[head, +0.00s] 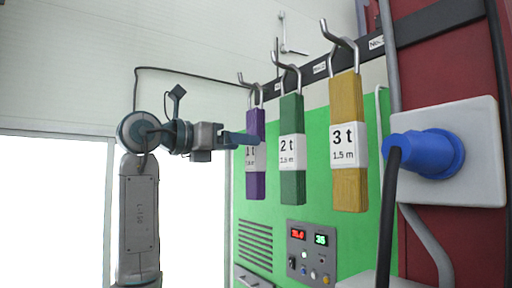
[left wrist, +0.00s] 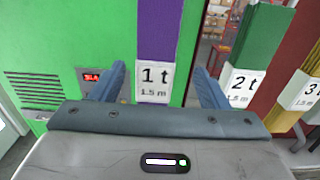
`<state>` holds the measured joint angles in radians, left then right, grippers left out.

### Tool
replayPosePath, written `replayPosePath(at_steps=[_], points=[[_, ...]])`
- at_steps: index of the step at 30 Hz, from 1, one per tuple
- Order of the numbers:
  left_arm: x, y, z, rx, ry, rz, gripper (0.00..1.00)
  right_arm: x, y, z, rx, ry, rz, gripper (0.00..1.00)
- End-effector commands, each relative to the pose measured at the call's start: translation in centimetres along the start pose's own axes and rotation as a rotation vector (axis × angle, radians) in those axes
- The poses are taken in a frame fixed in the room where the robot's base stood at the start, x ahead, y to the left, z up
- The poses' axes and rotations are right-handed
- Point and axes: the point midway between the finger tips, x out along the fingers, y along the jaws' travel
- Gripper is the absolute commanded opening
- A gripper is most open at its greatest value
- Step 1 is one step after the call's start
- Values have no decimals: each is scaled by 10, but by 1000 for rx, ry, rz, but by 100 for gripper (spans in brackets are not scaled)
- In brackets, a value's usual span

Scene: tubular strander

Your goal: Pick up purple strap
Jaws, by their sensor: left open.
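The purple strap (head: 256,184) hangs from a hook at the left end of the rack, with a white "1 t" label. In the left wrist view the purple strap (left wrist: 158,38) is upright between my fingers, its label just beyond them. My left gripper (head: 248,139) is open, its fingertips at the label's height in the head view. In the left wrist view the left gripper (left wrist: 160,85) has one blue finger on each side of the strap, with gaps showing. I cannot tell whether the fingertips reach around it. My right gripper is not in view.
A green "2 t" strap (head: 292,184) hangs close to the right of the purple one, and a yellow "3 t" strap (head: 349,190) beyond it. Metal hooks (head: 286,68) hold them. Below is a control panel (head: 311,255). A blue plug (head: 425,152) sits at right.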

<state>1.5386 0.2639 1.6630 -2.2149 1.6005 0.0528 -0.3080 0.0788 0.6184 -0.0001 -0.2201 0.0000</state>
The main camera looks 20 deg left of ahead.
Motion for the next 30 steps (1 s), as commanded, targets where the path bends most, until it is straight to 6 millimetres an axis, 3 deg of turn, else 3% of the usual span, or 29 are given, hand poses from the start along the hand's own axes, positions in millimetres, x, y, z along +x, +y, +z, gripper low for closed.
replayPosePath(at_steps=[4,14,21,30], points=[[8,2,2,-2,2,0,69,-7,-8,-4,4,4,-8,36],[50,5,4,-3,2,-2,69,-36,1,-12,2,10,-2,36],[53,6,1,-1,0,0,69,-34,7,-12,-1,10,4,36],[53,6,1,-1,0,0,12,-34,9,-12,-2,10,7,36]])
